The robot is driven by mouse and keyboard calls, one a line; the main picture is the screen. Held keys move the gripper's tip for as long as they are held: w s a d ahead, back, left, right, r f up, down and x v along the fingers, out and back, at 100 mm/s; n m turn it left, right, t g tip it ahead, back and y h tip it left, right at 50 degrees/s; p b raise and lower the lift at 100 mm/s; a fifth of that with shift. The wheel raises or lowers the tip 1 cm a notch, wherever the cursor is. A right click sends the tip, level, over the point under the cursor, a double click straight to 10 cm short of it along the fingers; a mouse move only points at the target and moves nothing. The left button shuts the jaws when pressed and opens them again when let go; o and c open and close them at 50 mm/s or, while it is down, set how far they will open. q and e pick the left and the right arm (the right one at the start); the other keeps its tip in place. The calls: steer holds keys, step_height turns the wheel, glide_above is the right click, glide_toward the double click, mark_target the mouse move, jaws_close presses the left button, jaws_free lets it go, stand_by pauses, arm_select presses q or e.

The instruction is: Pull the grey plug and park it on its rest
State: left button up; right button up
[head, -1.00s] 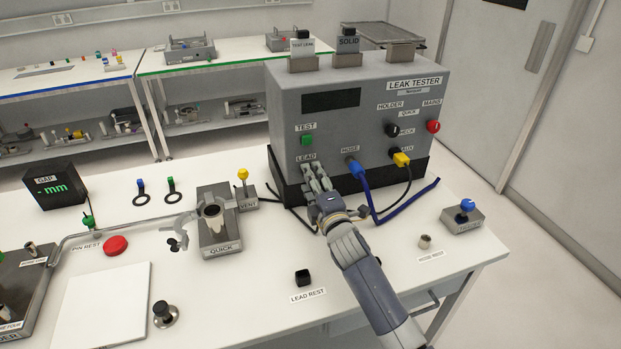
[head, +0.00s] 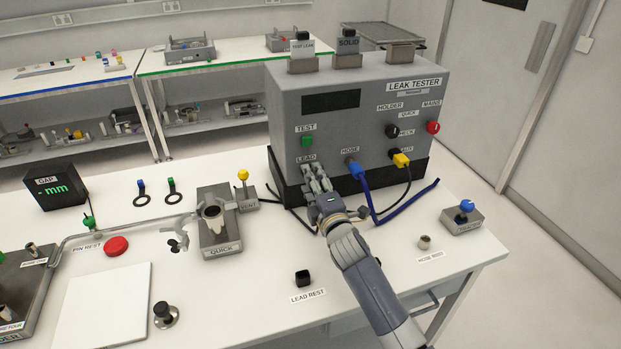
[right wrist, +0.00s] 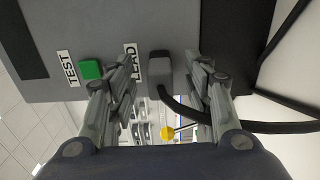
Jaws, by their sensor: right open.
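The grey plug (right wrist: 160,69) sits in the LEAD socket on the front of the leak tester (head: 365,120), with a black cable running from it. In the head view my right gripper (head: 316,178) is at the LEAD socket and hides the plug. In the right wrist view my right gripper (right wrist: 160,75) is open, with one finger on each side of the plug and a gap visible on both sides. My left gripper is not in view.
A blue plug (head: 354,168) and a yellow plug (head: 400,160) with cables are right of my gripper. The green TEST button (right wrist: 91,69) is close to one finger. The QUICK fixture (head: 217,230) and VENT lever (head: 243,180) stand left. The table around the lead rest is clear.

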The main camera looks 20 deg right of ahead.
jaws_close()
steer(key=shift+s, duration=0.15)
steer(key=shift+s+d+p, duration=0.1)
steer(key=shift+s+p, duration=1.1)
steer(key=shift+s, duration=1.7)
